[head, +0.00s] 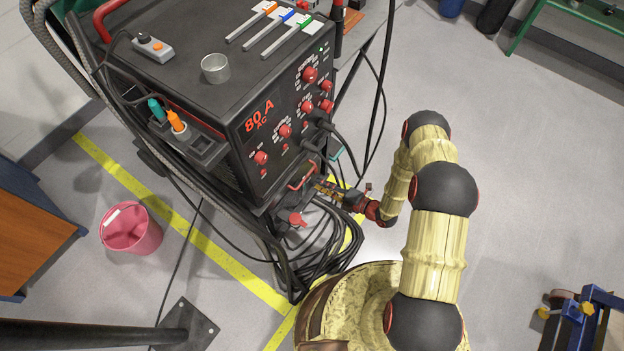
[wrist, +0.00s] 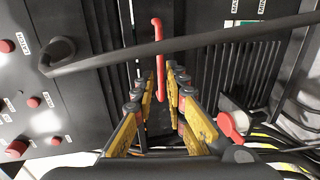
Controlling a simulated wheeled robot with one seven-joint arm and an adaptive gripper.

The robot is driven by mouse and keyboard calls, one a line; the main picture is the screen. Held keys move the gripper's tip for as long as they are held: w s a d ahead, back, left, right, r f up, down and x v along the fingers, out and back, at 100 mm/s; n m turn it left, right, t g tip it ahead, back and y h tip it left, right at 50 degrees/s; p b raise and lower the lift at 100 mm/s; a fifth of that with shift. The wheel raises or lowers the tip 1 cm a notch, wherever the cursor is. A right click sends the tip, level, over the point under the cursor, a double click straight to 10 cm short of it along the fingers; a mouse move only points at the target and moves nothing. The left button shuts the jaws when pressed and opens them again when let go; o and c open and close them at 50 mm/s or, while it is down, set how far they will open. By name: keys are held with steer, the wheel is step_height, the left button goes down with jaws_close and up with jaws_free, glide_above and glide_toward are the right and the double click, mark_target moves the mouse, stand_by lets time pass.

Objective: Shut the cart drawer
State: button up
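The dark cart (head: 225,145), a welding machine marked 80 A AC, stands left of centre in the head view. A red bar handle (head: 302,176) is low on its front; it also shows in the wrist view (wrist: 158,45). I take the dark panel behind this handle to be the drawer front; how far it stands out is hard to tell. My gripper (head: 321,186) is low in front of the cart, near the handle. In the wrist view my gripper (wrist: 164,80) has its yellow fingers apart, with the red handle in line between them. I cannot tell whether they touch it.
A black cable (wrist: 190,43) crosses in front of the wrist view. Looped cables (head: 325,245) hang below the cart front, near a red knob (head: 297,219). A pink bucket (head: 131,229) stands to the left. Open floor (head: 540,170) lies to the right.

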steer(key=shift+v, duration=1.85)
